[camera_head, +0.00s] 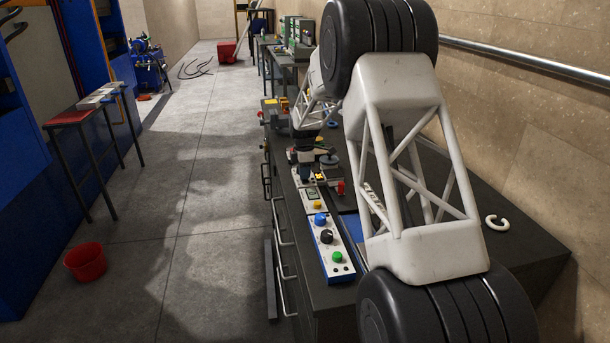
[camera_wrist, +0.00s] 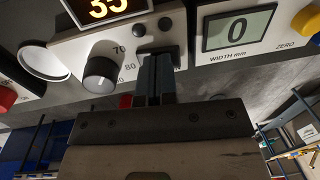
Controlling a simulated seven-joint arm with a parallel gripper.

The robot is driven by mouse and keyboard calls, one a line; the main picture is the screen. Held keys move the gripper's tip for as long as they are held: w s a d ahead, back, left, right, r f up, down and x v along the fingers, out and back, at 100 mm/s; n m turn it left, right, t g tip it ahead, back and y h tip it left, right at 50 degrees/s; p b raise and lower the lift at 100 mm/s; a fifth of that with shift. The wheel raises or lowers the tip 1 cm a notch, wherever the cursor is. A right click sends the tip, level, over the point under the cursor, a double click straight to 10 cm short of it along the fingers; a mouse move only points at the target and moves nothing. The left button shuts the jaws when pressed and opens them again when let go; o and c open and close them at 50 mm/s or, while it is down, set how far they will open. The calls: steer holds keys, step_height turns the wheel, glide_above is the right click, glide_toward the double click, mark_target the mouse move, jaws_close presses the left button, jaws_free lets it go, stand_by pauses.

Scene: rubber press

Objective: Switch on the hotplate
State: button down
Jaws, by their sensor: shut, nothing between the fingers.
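The hotplate (camera_wrist: 70,48) shows in the wrist view as a light-coloured panel with an orange display (camera_wrist: 105,8) reading about 35. On its front are a dark knob (camera_wrist: 100,73) on a numbered scale and two small black buttons (camera_wrist: 139,30). A dark part, perhaps a switch, lies right behind my fingertips. My gripper (camera_wrist: 155,60) is shut and empty, with its fingertips at that dark part on the panel. I cannot tell whether they touch it. In the head view the hotplate's small orange display (camera_head: 319,178) shows, and my arm partly hides the area.
A unit with a width display (camera_wrist: 238,28) reading 0 stands right of the hotplate in the wrist view. A control box (camera_head: 327,250) with blue, black and green knobs sits nearer on the dark bench. A white C-shaped piece (camera_head: 497,222) lies at the right.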

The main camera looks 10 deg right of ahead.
steer(key=shift+r, duration=0.15)
step_height(320, 180, up, 14)
steer(key=w, duration=0.2)
steer(key=shift+f, duration=0.25)
stand_by(0.5)
steer(key=shift+w, duration=0.1)
steer(key=shift+s+g, duration=0.3)
steer(key=shift+s, duration=0.35)
steer(key=shift+f, duration=0.15)
steer(key=f, duration=0.4)
steer(key=s+f, duration=0.1)
steer(key=f, duration=0.4)
steer(key=s+f, duration=0.1)
steer(key=f, duration=0.3)
steer(key=shift+f, duration=0.3)
